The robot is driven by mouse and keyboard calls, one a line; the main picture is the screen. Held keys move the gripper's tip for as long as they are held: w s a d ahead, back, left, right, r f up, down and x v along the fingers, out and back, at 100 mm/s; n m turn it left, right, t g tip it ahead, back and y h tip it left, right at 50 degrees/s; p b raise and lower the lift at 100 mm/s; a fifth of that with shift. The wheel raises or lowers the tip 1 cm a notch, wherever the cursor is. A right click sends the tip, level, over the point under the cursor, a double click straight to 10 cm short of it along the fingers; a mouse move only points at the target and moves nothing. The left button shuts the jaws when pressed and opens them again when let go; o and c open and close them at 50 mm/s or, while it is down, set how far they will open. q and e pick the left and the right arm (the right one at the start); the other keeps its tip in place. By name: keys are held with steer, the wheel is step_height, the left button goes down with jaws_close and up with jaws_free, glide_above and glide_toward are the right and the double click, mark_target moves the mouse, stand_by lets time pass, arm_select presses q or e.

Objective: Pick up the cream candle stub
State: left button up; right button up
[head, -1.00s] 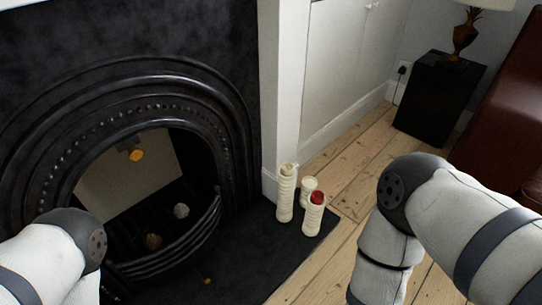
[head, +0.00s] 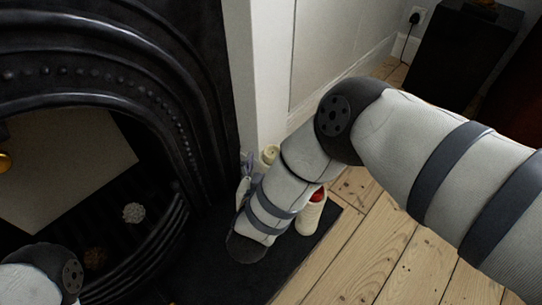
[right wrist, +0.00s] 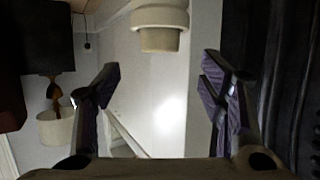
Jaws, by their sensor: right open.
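A cream candle top (head: 270,153) shows behind my right forearm at the hearth corner. A cream candle with a red top (head: 312,212) stands to its right, partly covered by my arm. The smaller cream candle is hidden here. In the right wrist view, which is upside down, a cream ridged candle end (right wrist: 160,27) shows at the top centre; I cannot tell which candle it is. My right gripper (right wrist: 161,76) is open and empty, its fingers spread to either side, with the candle beyond the fingertips. In the head view it is mostly hidden. My left gripper is out of view.
The black fireplace surround (head: 190,90) and its grate bars (head: 165,245) stand to the left. A white wall edge (head: 262,80) rises behind the candles. Bare floorboards (head: 370,240) lie to the right, and a black stand (head: 465,50) is at the back right.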

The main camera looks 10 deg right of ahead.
mark_target(272, 155)
steer(key=b+x, duration=0.2)
steer(key=x, duration=0.3)
steer(key=shift+w+f, duration=0.1)
steer(key=shift+f, duration=0.15)
steer(key=shift+r, duration=0.2)
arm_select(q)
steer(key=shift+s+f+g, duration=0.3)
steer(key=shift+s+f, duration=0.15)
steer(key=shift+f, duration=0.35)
arm_select(e)
steer(key=c, duration=1.2)
